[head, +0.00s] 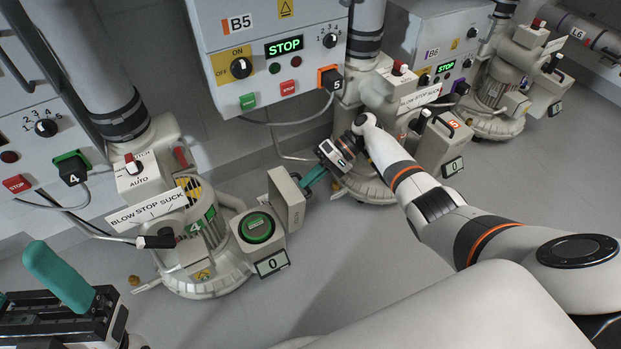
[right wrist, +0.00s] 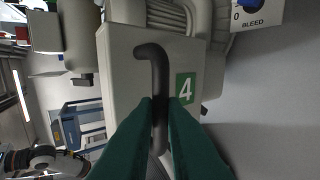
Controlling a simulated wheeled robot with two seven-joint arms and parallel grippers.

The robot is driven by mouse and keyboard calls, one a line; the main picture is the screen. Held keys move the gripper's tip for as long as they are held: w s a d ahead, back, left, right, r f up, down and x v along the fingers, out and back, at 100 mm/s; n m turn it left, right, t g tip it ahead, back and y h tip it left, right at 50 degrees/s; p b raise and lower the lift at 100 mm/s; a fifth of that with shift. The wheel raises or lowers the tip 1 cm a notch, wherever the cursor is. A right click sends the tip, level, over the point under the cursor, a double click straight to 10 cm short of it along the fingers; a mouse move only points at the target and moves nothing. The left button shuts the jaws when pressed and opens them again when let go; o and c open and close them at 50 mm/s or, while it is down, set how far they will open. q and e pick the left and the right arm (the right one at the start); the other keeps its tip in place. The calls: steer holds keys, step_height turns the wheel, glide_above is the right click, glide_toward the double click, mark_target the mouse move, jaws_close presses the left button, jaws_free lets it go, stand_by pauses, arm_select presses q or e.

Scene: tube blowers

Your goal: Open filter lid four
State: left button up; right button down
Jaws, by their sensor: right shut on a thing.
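Blower 4 (head: 200,245) stands at the left in the head view, with a green 4 on it. Its filter box (head: 258,232) shows a round green part inside. The grey filter lid (head: 287,200) is swung out beside the box, on the right. In the right wrist view the lid (right wrist: 125,75) bears a green 4 and a dark bent handle (right wrist: 160,100).
Control box B5 (head: 225,35) hangs behind, showing STOP. Blower 5 (head: 365,185) stands close behind my right gripper, and another blower (head: 490,115) is farther right. A small 0 display (head: 271,263) sits below the filter box. The floor (head: 330,240) right of the lid is clear.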

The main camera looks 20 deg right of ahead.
steer(key=shift+s+a+f, duration=0.3)
steer(key=shift+a+f, duration=0.05)
steer(key=shift+f, duration=0.1)
steer(key=c, duration=1.5)
jaws_free()
steer(key=shift+w+a, duration=0.1)
steer(key=shift+w, duration=0.05)
steer(key=shift+r, duration=0.15)
steer(key=shift+d, duration=0.2)
steer(key=p+v, duration=0.1)
steer(key=v, duration=0.6)
steer(key=shift+w+d, duration=0.1)
steer(key=shift+d, duration=0.05)
